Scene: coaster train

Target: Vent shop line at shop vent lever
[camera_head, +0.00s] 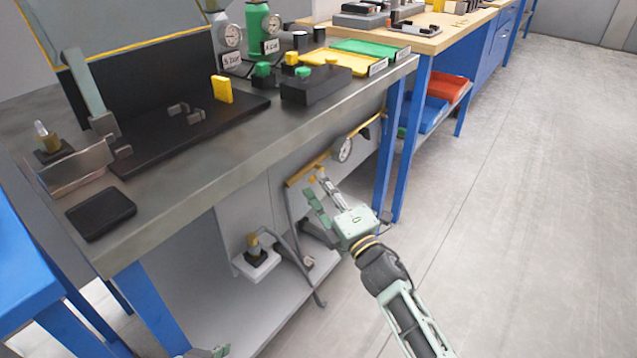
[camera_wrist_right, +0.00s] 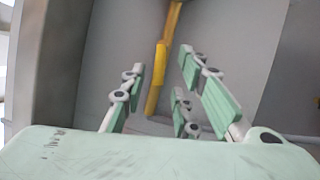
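In the right wrist view the fingers of this gripper (camera_wrist_right: 162,72) are spread open. A yellow lever (camera_wrist_right: 156,78) hangs from the yellow pipe (camera_wrist_right: 174,18) and shows between the fingers, with visible space on both sides. I cannot tell whether any finger touches it. A pale green piece, probably my left gripper (camera_head: 218,351), just shows at the bottom edge of the head view; its fingers cannot be made out.
The steel bench top (camera_head: 190,160) lies above my right gripper. Blue bench legs (camera_head: 386,150) stand just beyond it. A brass-topped fitting (camera_head: 254,245) sits on a small white ledge at left, with a grey hose beside it. The floor (camera_head: 520,200) at right is clear.

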